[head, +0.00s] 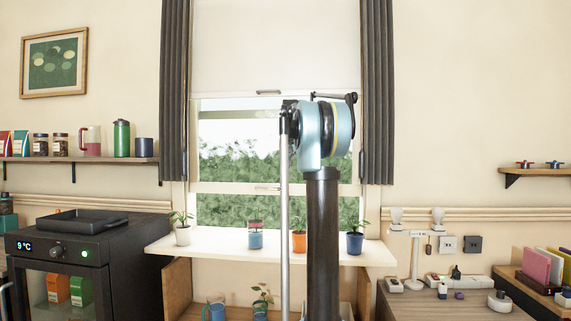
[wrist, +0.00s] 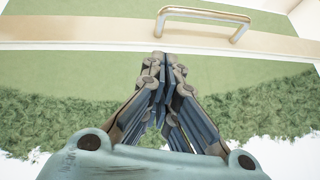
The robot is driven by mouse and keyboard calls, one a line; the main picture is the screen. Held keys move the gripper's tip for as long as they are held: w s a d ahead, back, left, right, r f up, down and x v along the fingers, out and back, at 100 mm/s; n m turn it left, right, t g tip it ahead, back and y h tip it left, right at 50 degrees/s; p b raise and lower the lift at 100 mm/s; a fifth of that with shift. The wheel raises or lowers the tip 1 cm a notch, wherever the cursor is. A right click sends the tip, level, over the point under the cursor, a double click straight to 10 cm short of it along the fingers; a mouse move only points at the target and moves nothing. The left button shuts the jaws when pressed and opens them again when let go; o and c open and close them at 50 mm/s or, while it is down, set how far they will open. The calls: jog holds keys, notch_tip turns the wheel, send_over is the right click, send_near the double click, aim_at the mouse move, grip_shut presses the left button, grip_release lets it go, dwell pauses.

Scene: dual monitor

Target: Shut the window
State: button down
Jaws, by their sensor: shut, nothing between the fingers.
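The window (head: 228,188) is in the middle of the head view, a light frame with foliage and sky behind it. Its lower sash rail sits above the sill, with a gap below where the foliage looks clearer, so it stands partly open. In the wrist view the scene is upside down, with sky at the bottom. The sash rail (wrist: 75,30) crosses the top there and carries a metal handle (wrist: 207,14). My gripper (wrist: 166,58) is shut and empty in front of the pane, its tips near the rail and apart from the handle. In the head view my arm hides it.
Potted plants (head: 183,234) stand along the white sill (head: 215,247) below the window. Dark curtains (head: 174,90) hang at both sides, and a white blind (head: 275,45) covers the top. A black appliance (head: 120,245) is at left, a desk (head: 430,305) at right.

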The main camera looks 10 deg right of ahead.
jog(key=f, duration=0.2)
jog(key=w+f, duration=0.1)
jog(key=f, duration=0.2)
jog(key=shift+w+a+f, duration=0.25)
jog(key=shift+w+f, duration=0.15)
jog(key=shift+a+f, duration=0.15)
jog(key=shift+f, duration=0.55)
jog(key=shift+a+f, duration=0.1)
jog(key=shift+a, duration=0.05)
notch_tip(320, 180, down, 19)
jog(key=shift+f, duration=0.1)
jog(key=shift+s+f, duration=0.15)
jog(key=shift+f, duration=0.15)
jog(key=shift+f, duration=0.1)
jog(key=shift+s, duration=0.1)
